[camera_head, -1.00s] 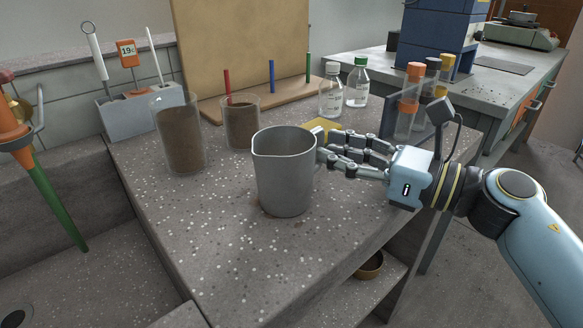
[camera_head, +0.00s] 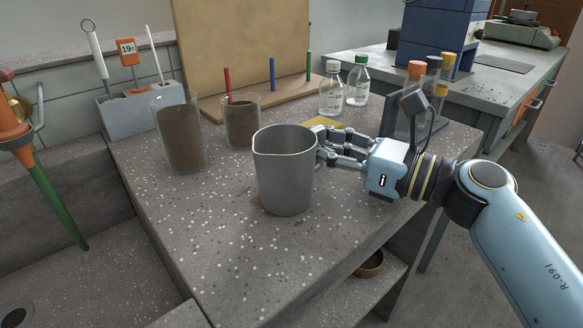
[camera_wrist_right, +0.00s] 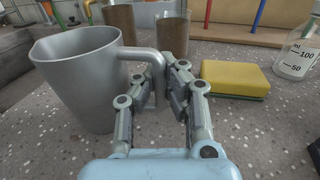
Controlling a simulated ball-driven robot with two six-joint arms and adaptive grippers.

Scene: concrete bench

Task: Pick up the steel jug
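The steel jug (camera_head: 284,180) is a grey, tapered jug with a spout, standing upright near the middle of the bench; it also shows at the left of the right wrist view (camera_wrist_right: 80,75). Its handle (camera_wrist_right: 155,68) points toward my right gripper. My right gripper (camera_head: 326,146) is at the jug's right side. In the right wrist view its fingers (camera_wrist_right: 158,82) stand on either side of the handle, with little gap around it. Whether they press on it I cannot tell. The near finger hides part of the handle. My left gripper is not in view.
Two glass beakers (camera_head: 180,135) (camera_head: 241,122) with brown contents stand behind the jug. A yellow sponge (camera_wrist_right: 235,78) lies right of the handle. Bottles (camera_head: 333,92) and a rack of capped tubes (camera_head: 408,105) are further back.

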